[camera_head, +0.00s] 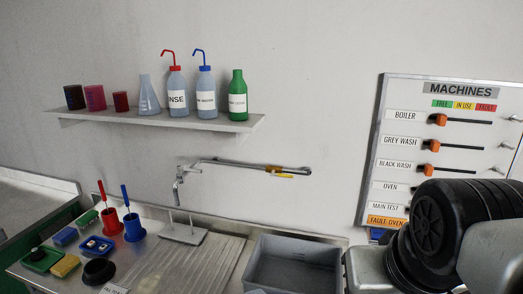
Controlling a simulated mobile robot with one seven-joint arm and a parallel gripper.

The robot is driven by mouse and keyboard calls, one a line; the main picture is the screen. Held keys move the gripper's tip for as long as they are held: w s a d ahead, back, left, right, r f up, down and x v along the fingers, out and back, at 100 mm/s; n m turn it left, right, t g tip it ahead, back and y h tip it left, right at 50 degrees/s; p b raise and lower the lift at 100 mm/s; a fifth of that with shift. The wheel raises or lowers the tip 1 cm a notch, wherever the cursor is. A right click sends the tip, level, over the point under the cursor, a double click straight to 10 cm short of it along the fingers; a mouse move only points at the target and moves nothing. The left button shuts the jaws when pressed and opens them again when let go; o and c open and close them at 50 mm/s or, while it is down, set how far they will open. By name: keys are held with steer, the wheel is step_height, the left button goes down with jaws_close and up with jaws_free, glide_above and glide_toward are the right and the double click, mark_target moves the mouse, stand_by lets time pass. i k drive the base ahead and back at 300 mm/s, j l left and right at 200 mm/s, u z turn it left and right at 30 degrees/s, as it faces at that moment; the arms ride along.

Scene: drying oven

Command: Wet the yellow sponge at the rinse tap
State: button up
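The yellow sponge (66,266) appears as a small yellow block at the front left of the metal worktop (190,272). A pipe along the wall carries an orange and yellow lever (281,172). I cannot tell whether water runs. Part of my arm, black and grey, fills the lower right corner. My gripper is not in view.
Blue and green blocks, a blue tray (96,248), a black bowl (99,271), a red cup (111,222) and a blue cup (134,230) crowd around the sponge. A grey basin (278,270) stands right of the ribbed drainboard, which is clear. Bottles line the shelf (150,119) above.

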mark_target(179, 168)
steer(key=k+u, duration=0.1)
steer(key=k, duration=0.5)
steer(key=j+u, duration=0.1)
steer(key=u, duration=0.85)
steer(key=i+j+u, duration=0.1)
steer(key=u, duration=0.4)
steer(key=i, duration=0.7)
steer(key=z, duration=1.25)
steer(key=k+j, duration=0.05)
